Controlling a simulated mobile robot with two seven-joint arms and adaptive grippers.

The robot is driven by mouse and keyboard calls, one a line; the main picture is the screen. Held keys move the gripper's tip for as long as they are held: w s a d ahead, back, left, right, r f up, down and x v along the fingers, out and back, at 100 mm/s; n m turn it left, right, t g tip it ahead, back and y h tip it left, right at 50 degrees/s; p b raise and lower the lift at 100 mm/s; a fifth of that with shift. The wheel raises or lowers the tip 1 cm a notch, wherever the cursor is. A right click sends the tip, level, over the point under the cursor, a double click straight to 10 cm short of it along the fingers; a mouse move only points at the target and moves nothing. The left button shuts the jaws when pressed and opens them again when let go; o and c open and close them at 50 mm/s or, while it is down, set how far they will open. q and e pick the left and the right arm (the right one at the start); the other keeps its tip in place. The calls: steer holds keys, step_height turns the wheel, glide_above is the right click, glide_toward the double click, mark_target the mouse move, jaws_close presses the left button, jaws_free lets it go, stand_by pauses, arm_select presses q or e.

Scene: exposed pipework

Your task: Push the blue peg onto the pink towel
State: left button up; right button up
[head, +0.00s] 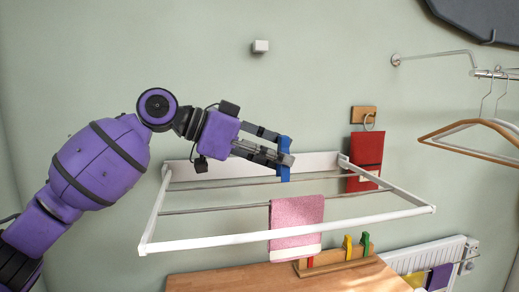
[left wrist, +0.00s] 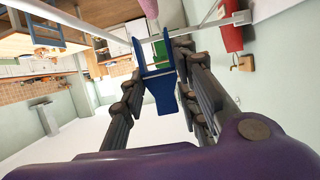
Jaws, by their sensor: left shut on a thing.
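The blue peg (head: 285,173) is gripped by my left gripper (head: 284,150) and stands roughly upright above the white drying rack. In the left wrist view the blue peg (left wrist: 163,92) sits between the two fingers of the gripper (left wrist: 161,70). The pink towel (head: 297,222) hangs over a rail of the rack, below the peg and slightly to its right in the head view. The peg appears apart from the towel. My right gripper is not in view.
The white drying rack (head: 205,244) juts from the wall. Below, a wooden surface (head: 230,281) carries a wooden holder with red, yellow and green pegs (head: 365,243). Hangers (head: 470,132) and a radiator are at right.

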mark_target(275, 200)
arm_select(q)
steer(key=shift+f, duration=1.7)
steer(key=shift+f+b, duration=0.35)
steer(key=shift+f, duration=0.55)
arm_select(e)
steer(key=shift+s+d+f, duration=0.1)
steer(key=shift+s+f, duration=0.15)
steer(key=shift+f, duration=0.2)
arm_select(q)
steer(key=shift+f, duration=0.8)
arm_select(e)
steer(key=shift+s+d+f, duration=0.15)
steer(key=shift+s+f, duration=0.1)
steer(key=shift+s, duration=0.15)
arm_select(q)
steer(key=shift+f, duration=0.85)
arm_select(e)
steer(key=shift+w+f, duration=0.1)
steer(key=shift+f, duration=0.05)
arm_select(q)
steer(key=o, duration=1)
steer(key=shift+c, duration=0.2)
